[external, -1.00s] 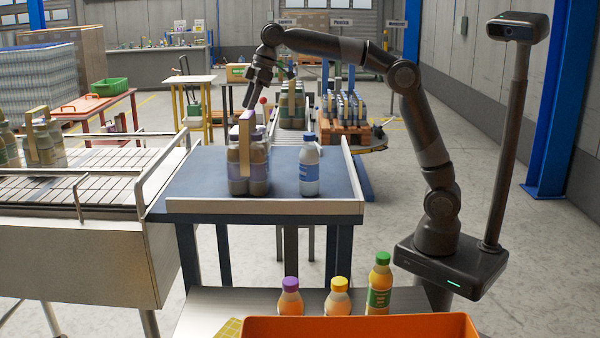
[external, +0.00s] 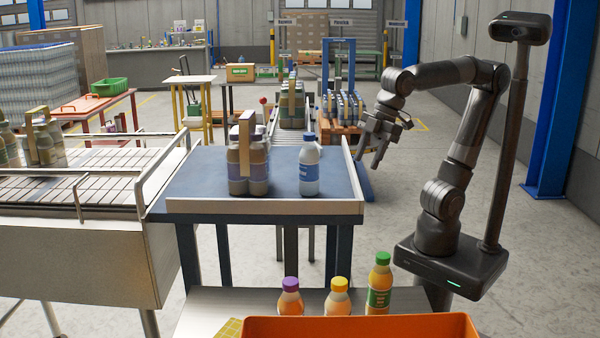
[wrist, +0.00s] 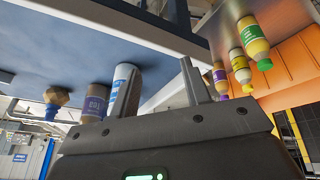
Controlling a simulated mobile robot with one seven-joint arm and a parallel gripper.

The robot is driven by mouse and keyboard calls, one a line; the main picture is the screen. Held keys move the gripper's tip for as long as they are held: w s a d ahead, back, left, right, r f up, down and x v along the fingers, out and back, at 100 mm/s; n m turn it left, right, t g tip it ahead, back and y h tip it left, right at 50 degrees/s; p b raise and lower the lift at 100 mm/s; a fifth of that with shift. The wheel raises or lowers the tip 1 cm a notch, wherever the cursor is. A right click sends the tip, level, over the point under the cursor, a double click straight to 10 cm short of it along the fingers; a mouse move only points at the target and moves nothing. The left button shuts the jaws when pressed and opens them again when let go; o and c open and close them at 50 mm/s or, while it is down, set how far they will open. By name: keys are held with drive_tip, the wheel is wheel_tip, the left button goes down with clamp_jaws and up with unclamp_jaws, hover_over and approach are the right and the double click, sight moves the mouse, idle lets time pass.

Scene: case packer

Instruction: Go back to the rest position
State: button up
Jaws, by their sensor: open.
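My gripper (external: 372,146) is open and empty in the external view. It hangs to the right of the blue-topped table (external: 200,180), beyond the table's right rail and apart from the bottles. In the wrist view my gripper's two fingers (wrist: 163,95) stand apart with nothing held between them. On the table are a multipack of brown bottles with a tan carrier (external: 247,165) and a single white bottle with a blue cap (external: 309,168). The white bottle also shows in the wrist view (wrist: 122,88).
An orange crate (external: 360,328) stands in front, with several juice bottles (external: 379,285) behind it. A slatted conveyor (external: 80,190) lies at the left. A pallet of bottles (external: 343,108) stands behind the table.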

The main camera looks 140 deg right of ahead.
drive_tip(key=s+a+f+t+y, duration=0.1)
drive_tip(key=s+a+f, duration=0.6)
drive_tip(key=a+f, duration=0.1)
drive_tip(key=shift+s+a+f+n+y, duration=0.2)
drive_tip(key=shift+s+f+n+y, duration=0.1)
drive_tip(key=shift+f, duration=0.2)
